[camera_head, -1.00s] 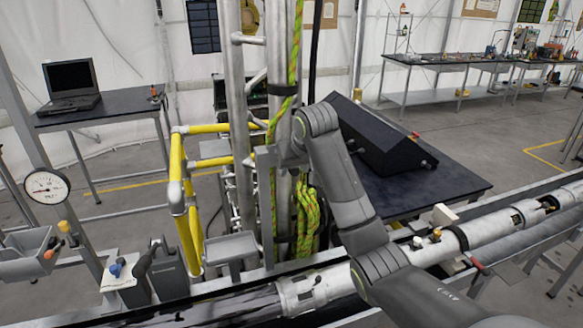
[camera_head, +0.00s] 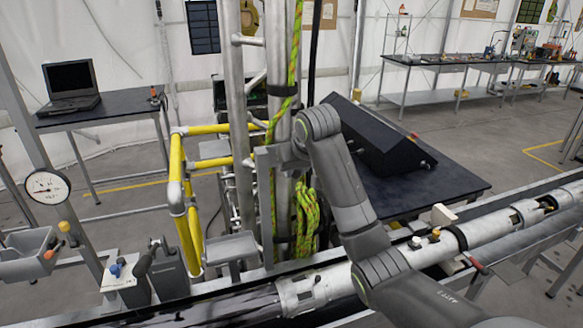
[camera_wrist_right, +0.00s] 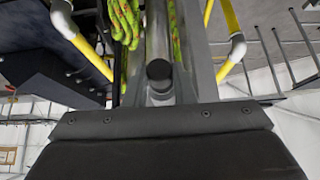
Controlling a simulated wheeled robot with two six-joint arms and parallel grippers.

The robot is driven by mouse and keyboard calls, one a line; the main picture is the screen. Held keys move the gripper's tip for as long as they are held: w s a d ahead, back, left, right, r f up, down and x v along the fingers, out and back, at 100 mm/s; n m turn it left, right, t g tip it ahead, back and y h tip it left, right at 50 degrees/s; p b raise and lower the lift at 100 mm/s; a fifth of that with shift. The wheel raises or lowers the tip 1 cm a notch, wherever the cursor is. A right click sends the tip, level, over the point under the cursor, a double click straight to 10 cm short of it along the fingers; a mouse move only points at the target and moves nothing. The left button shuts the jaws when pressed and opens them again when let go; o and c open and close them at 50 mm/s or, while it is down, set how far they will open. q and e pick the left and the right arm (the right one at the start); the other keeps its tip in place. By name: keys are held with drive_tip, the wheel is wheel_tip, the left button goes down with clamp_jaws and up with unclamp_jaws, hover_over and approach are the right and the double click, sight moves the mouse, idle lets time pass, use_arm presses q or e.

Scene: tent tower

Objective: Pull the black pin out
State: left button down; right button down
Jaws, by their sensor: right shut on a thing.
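The black pin (camera_wrist_right: 159,72) shows in the right wrist view as a short dark round end at the middle, against a grey metal upright. My right gripper (camera_wrist_right: 160,98) is at the pin, shut on it; its wide dark body fills the bottom of that view. In the head view my right gripper (camera_head: 276,155) is at the front of the metal column (camera_head: 284,120), with my arm reaching in from the lower right. The pin cannot be made out there. My left gripper is not in view.
Green and orange rope (camera_head: 306,212) hangs close beside the gripper. A yellow pipe frame (camera_head: 178,175) stands left of the column. A long pipe in a trough (camera_head: 320,285) crosses in front, below my arm. A black console (camera_head: 382,145) sits on a table behind my arm.

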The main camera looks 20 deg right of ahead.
drive_tip(key=shift+s+d, duration=0.1)
drive_tip(key=shift+s, duration=2.45)
